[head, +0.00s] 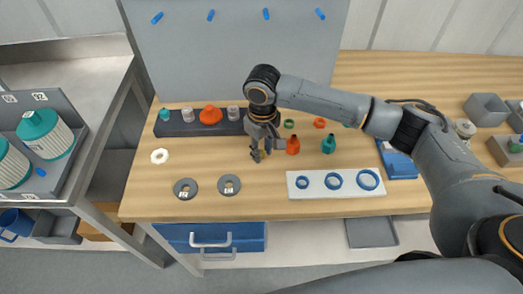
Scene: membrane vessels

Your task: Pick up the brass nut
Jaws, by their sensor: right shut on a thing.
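My right gripper (261,156) points down over the middle of the wooden table (330,216), left of a small orange-red bottle-shaped part (293,145). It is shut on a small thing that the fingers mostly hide. I cannot make out its shape or colour, or whether it touches the tabletop. I cannot pick out the brass nut anywhere else on the table. My left gripper is not in view.
A white plate with blue rings (335,183), two grey washers (185,188) and (229,184), a white ring (159,156) and a teal part (328,144) lie nearby. A dark rack (180,125) stands behind.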

